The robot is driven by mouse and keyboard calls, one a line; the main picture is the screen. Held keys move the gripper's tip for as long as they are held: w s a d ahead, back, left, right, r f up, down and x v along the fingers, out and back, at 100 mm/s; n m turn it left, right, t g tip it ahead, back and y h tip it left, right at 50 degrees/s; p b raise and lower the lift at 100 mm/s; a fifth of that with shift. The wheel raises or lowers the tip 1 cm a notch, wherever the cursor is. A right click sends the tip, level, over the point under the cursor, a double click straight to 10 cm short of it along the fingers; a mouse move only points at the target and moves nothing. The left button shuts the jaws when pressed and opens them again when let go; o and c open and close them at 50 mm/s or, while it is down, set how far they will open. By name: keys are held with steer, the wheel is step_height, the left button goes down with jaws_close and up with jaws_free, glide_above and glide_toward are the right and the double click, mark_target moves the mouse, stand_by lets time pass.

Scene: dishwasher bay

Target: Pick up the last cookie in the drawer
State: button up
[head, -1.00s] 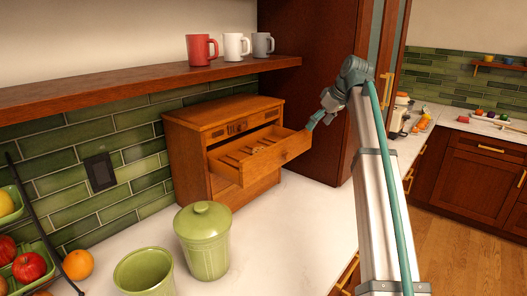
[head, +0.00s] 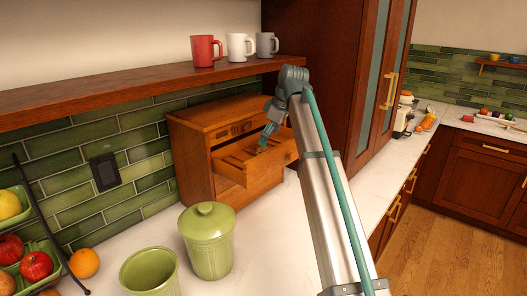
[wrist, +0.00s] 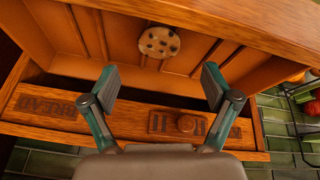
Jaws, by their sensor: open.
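The cookie (wrist: 159,42), round and tan with dark chips, lies on the floor of the open drawer (head: 236,175) in the wrist view. The drawer is pulled out of a small wooden cabinet (head: 192,150). My gripper (wrist: 158,82) is open and empty, its two teal fingers spread apart. The cookie shows beyond the fingertips, about midway between them, and they do not touch it. In the head view my gripper (head: 264,142) is over the drawer, pointing down. The cookie cannot be made out clearly in the head view.
A lidded green jar (head: 208,240) and an open green canister (head: 149,272) stand on the counter in front of the cabinet. A shelf (head: 150,92) with several mugs hangs above. A tiered fruit rack (head: 42,225) is at the left. Drawer walls surround the cookie.

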mark_target(263, 150)
steer(key=shift+p+x, duration=0.9)
steer(key=shift+x, duration=1.7)
steer(key=shift+c, duration=0.3)
steer(key=c, duration=0.7)
